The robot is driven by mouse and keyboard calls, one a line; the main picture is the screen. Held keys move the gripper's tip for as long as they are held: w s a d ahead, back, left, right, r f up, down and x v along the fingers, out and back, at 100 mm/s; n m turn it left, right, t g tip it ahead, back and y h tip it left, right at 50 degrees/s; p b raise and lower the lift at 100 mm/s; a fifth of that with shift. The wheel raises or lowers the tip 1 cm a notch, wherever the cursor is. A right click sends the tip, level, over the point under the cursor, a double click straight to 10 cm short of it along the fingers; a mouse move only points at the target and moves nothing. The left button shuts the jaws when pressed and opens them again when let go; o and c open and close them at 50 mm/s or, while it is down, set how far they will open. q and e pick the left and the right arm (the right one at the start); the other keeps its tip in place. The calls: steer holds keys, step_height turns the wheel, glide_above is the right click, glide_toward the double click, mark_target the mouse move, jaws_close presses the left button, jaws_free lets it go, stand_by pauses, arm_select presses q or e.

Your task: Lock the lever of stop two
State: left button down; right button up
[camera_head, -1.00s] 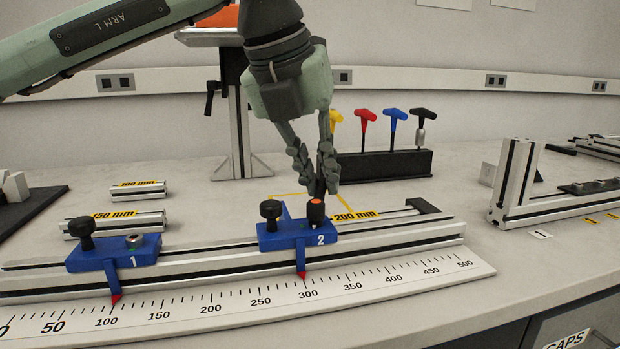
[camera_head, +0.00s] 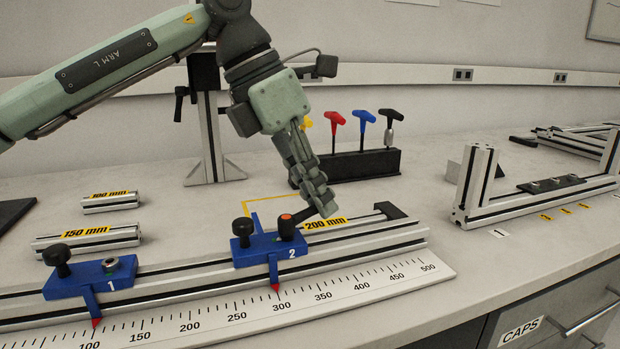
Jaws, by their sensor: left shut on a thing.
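Stop two (camera_head: 258,250) is a blue block marked 2 on the aluminium rail, its red pointer near 300 on the ruler. It has a plain black knob (camera_head: 242,230) at left and a black lever hub with an orange cap (camera_head: 287,217) at right. The lever's dark arm (camera_head: 303,214) reaches right from the hub, toward my left gripper's fingertips. My left gripper (camera_head: 324,208) comes down from above, just right of the hub, and is shut on the lever's end, which the fingers mostly hide. My right gripper is not in view.
Stop one (camera_head: 92,279) sits left on the same rail, pointer near 100. The white ruler (camera_head: 330,303) runs along the front. Behind lie labelled profile pieces, including a 150 mm piece (camera_head: 88,240). A rack (camera_head: 360,165) of coloured T-handles stands behind the gripper. A profile frame (camera_head: 470,190) stands right.

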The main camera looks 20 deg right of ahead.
arm_select(q)
steer(key=shift+s+d+m+g+p, duration=0.1)
steer(key=shift+s+m+g+p, duration=0.2)
steer(key=shift+m, duration=0.35)
steer(key=shift+s+m+g+p, duration=0.2)
steer(key=shift+m+p, duration=0.05)
steer(key=shift+m, duration=0.4)
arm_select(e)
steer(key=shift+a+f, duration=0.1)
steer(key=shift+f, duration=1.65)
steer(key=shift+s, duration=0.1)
arm_select(q)
steer(key=c, duration=1.6)
jaws_free()
steer(key=shift+o, duration=0.2)
steer(key=shift+r, duration=0.2)
steer(key=v, duration=1.1)
steer(key=shift+r, duration=0.4)
